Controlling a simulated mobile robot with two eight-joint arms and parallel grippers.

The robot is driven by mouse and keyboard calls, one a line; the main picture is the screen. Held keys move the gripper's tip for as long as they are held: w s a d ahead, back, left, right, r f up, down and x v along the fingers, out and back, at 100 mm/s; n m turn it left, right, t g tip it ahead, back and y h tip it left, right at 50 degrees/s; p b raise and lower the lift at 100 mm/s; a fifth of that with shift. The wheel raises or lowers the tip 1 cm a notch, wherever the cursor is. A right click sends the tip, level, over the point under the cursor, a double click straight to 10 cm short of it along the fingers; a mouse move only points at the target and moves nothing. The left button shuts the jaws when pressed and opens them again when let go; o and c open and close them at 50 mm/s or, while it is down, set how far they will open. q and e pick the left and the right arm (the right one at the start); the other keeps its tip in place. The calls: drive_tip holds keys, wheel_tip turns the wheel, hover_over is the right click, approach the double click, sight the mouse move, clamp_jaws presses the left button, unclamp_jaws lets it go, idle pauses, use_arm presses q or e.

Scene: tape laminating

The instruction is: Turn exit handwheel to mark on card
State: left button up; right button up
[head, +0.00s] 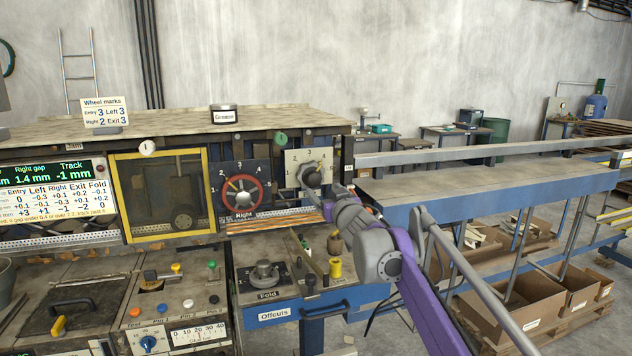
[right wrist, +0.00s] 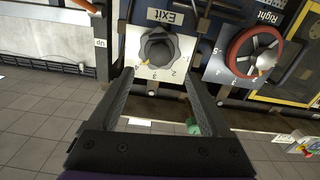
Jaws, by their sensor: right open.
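The exit handwheel (head: 311,173) is a dark lobed knob on a pale numbered plate (head: 292,159), at the right end of the machine front. In the right wrist view the handwheel (right wrist: 158,46) shows upside down, with a yellow pointer toward the plate's numbered edge; the exact mark is unclear. My right gripper (right wrist: 158,76) is open and empty, its fingers on either side of the handwheel in the picture, apparently short of it. In the head view my right gripper (head: 327,192) partly covers the handwheel. The card (head: 105,112) reads Entry 3, Left 3, Right 2, Exit 3.
The red Right handwheel (head: 240,188) is beside the exit plate. A blue-sided outfeed table (head: 480,185) extends to the right.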

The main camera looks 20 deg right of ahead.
sight(315, 180)
drive_tip(key=w+p, duration=0.2)
drive_tip(key=w, duration=0.5)
drive_tip(key=shift+w+a, duration=0.1)
drive_tip(key=shift+w, duration=0.3)
use_arm(q)
drive_tip(key=shift+w+r, duration=0.3)
drive_tip(key=shift+r, duration=0.6)
drive_tip(key=shift+w+r, duration=0.3)
drive_tip(key=shift+r, duration=0.55)
use_arm(e)
drive_tip(key=shift+w, duration=0.55)
clamp_jaws()
use_arm(q)
drive_tip(key=shift+r+p, duration=0.25)
drive_tip(key=shift+p, duration=0.15)
use_arm(e)
drive_tip(key=shift+n, duration=0.4)
drive_tip(key=n+p, duration=0.1)
drive_tip(key=n, duration=0.1)
drive_tip(key=shift+n, duration=0.3)
use_arm(q)
drive_tip(key=r, duration=0.1)
drive_tip(key=w+r+p, duration=0.1)
drive_tip(key=r, duration=0.1)
drive_tip(key=shift+w+t, duration=0.15)
drive_tip(key=shift+t, duration=0.15)
use_arm(e)
drive_tip(key=n, duration=0.4)
drive_tip(key=shift+n, duration=0.3)
